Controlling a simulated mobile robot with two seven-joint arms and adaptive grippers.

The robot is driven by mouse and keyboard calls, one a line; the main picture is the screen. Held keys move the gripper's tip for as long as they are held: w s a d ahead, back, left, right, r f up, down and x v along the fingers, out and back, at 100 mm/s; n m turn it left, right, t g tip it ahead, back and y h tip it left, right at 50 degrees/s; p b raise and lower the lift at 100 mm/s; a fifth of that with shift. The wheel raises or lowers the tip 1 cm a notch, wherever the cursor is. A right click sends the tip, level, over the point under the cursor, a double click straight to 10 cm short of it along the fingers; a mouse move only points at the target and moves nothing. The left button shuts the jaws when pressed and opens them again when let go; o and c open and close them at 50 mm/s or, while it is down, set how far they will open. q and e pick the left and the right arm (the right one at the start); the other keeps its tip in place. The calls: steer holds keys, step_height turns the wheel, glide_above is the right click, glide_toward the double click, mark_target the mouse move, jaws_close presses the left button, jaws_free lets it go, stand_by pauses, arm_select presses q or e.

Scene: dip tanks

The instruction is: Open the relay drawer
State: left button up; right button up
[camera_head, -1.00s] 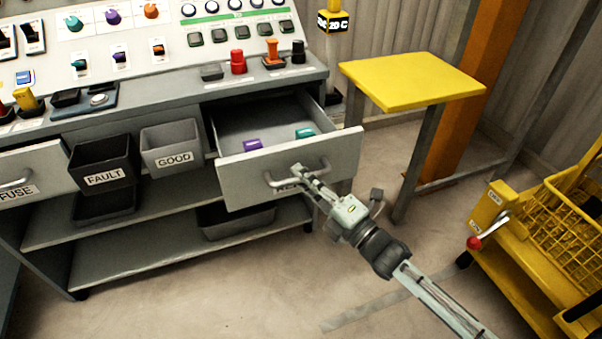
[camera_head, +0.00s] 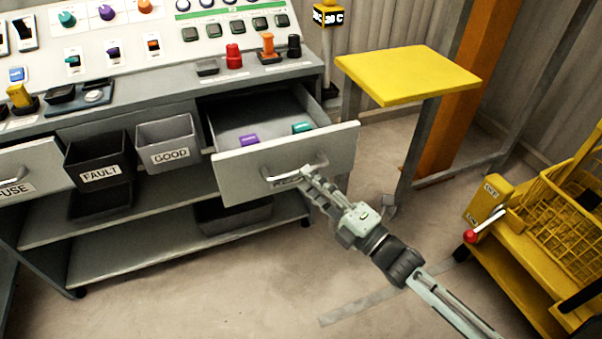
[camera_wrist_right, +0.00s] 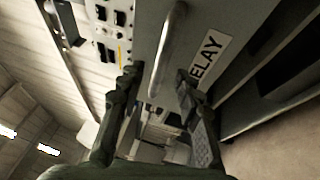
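The relay drawer (camera_head: 240,172) is pulled out of the grey bench. A purple piece (camera_head: 249,140) and a teal piece (camera_head: 302,128) lie inside it. Its bar handle (camera_head: 270,178) is on the front; the label below is partly hidden in the head view. In the right wrist view the handle (camera_wrist_right: 168,45) and part of the RELAY label (camera_wrist_right: 209,60) show. My right gripper (camera_head: 306,174) is at the right end of the handle. Its fingers (camera_wrist_right: 160,88) are apart, with the handle's near end around their tips; contact cannot be told. My left gripper is out of view.
A FUSE drawer (camera_head: 40,158) and the FAULT (camera_head: 97,158) and GOOD (camera_head: 165,132) bins are left of the drawer. A yellow-topped stand (camera_head: 410,72) is at the right. A yellow cart (camera_head: 560,235) stands further right. Open floor lies in front of the bench.

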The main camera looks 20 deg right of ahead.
steer(key=v, duration=0.8)
steer(key=shift+s, duration=0.2)
steer(key=shift+w+d, duration=0.1)
steer(key=d+f+m+g+h, duration=0.3)
steer(key=f+m+h, duration=0.1)
steer(key=f+m, duration=0.35)
steer(key=d+f+m+g+h, duration=0.3)
steer(key=f+m+h, duration=0.25)
steer(key=f, duration=0.25)
steer(key=s+a+f+m+g, duration=0.1)
steer(key=s+f+m+g, duration=0.8)
steer(key=s, duration=0.3)
steer(key=shift+s+a+f, duration=0.25)
steer(key=shift+s+f, duration=0.1)
steer(key=shift+f, duration=0.3)
